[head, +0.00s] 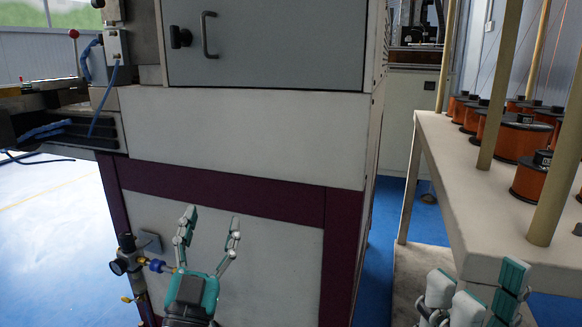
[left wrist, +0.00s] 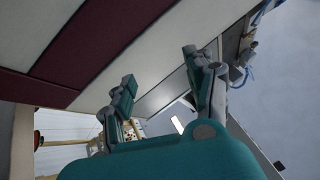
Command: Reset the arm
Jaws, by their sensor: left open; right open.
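My left gripper (head: 208,232) stands upright in the lower middle of the head view, in front of the machine's lower white panel. Its fingers are spread with nothing between them. It also shows in the left wrist view (left wrist: 160,92), open and empty, with the machine's panels above it. My right gripper (head: 478,292) is at the lower right of the head view, beside the near end of the spool table. Its fingers are partly cut off by the bottom edge, and nothing is seen in them.
The coil winding machine (head: 245,135) fills the left and middle. A pressure regulator with fittings (head: 130,262) juts out left of my left gripper. A white table (head: 455,190) with copper wire spools (head: 520,138) and upright poles stands at the right. Blue floor (head: 385,235) shows between.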

